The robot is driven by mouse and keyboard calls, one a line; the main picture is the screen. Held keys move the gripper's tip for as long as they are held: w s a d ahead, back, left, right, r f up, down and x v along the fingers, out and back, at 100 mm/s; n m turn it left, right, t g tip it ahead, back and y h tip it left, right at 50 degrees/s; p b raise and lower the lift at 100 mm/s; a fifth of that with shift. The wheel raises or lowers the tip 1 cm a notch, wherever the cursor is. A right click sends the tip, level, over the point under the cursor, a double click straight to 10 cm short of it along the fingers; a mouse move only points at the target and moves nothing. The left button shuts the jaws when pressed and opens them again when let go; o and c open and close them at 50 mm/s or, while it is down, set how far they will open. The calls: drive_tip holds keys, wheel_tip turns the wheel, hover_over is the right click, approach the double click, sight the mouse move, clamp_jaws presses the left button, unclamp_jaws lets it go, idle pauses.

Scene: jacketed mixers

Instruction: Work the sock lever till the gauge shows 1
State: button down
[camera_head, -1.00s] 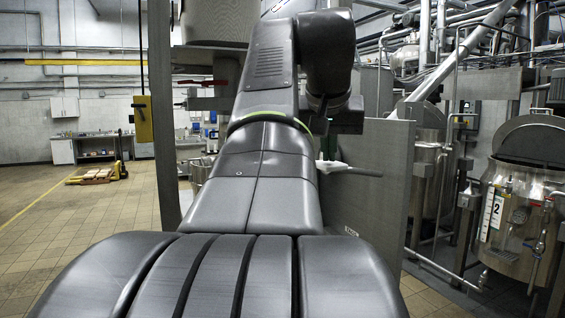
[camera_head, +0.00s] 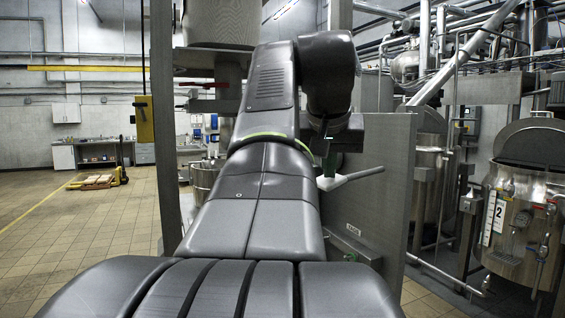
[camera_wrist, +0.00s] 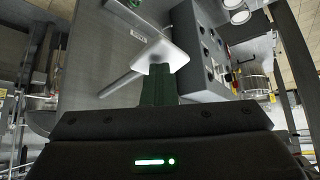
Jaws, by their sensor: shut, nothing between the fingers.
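The pale lever (camera_head: 355,177) shows right of my arm in the head view, in front of a grey metal panel (camera_head: 385,208). Its bar slopes up to the right. In the wrist view its wide pale hub (camera_wrist: 172,54) and thin bar (camera_wrist: 122,82) lie just past my gripper. My gripper (camera_wrist: 159,70) is shut with nothing held. Its green fingertips are at the hub, and I cannot tell whether they touch it. Two round white dials (camera_wrist: 238,14) show at the wrist view's top edge, too small to read.
A grey box with dark knobs (camera_wrist: 207,50) stands right of the hub in the wrist view. A tank marked 2 (camera_head: 518,215) stands at the right in the head view, with pipes above. A yellow pallet truck (camera_head: 98,180) stands on open floor at the left.

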idle(0.3)
drive_tip(key=shift+s+a+r+p, duration=0.15)
drive_tip(key=shift+s+r+p, duration=0.15)
drive_tip(key=shift+s, duration=0.3)
drive_tip(key=shift+s+a+r+p, duration=0.15)
drive_tip(key=shift+s+r+p, duration=0.1)
drive_tip(key=shift+s, duration=0.35)
drive_tip(key=shift+s+a, duration=0.1)
drive_tip(key=shift+s, duration=0.3)
drive_tip(key=v, duration=1.4)
drive_tip(key=shift+w+f, duration=0.1)
